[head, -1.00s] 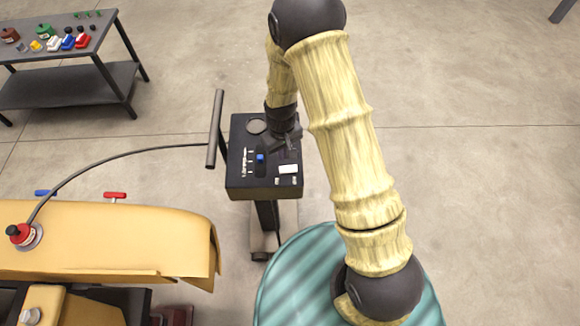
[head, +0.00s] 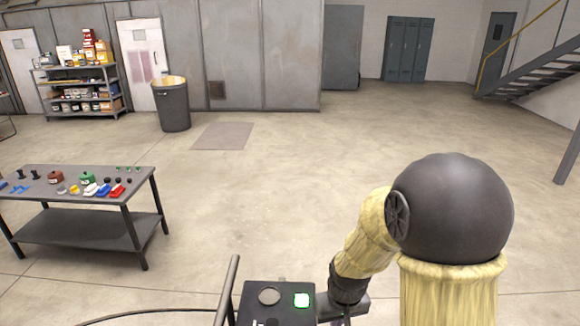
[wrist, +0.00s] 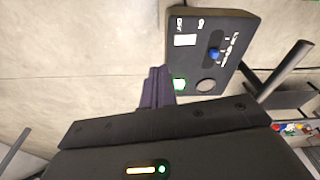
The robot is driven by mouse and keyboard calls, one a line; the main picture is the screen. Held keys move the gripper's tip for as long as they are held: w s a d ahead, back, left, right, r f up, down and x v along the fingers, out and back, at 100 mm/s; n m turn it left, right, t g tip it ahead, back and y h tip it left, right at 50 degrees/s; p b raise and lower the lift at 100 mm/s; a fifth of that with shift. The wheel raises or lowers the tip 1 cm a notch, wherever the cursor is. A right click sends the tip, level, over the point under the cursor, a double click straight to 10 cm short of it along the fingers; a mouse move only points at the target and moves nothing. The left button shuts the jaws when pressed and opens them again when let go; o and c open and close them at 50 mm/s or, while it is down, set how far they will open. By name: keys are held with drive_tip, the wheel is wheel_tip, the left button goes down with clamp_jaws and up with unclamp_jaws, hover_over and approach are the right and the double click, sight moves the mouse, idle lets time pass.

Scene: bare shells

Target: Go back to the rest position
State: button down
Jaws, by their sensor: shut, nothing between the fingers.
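My gripper (wrist: 157,88) is shut and empty. In the wrist view its dark fingers are together, beside the edge of a dark control box (wrist: 230,28). In the head view the box (head: 254,295) is at the bottom edge, partly cut off, with my wrist just right of it. A round disc (head: 269,296) and a blue switch knob (wrist: 213,53) are on the same face. Whether the fingers touch the box, I cannot tell.
A dark workbench (head: 75,180) with small coloured parts stands at left. Behind are a shelf rack (head: 78,88), a bin (head: 173,106), lockers (head: 408,50) and stairs (head: 535,72). A handle bar (head: 228,290) rises left of the box. The middle floor is clear.

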drive_tip(key=s+d+r+m+t+b, duration=0.1)
drive_tip(key=s+d+r+m, duration=0.1)
drive_tip(key=s+d+r, duration=0.2)
drive_tip(key=s, duration=0.3)
drive_tip(key=shift+s+d+r, duration=0.15)
drive_tip(key=shift+d, duration=0.2)
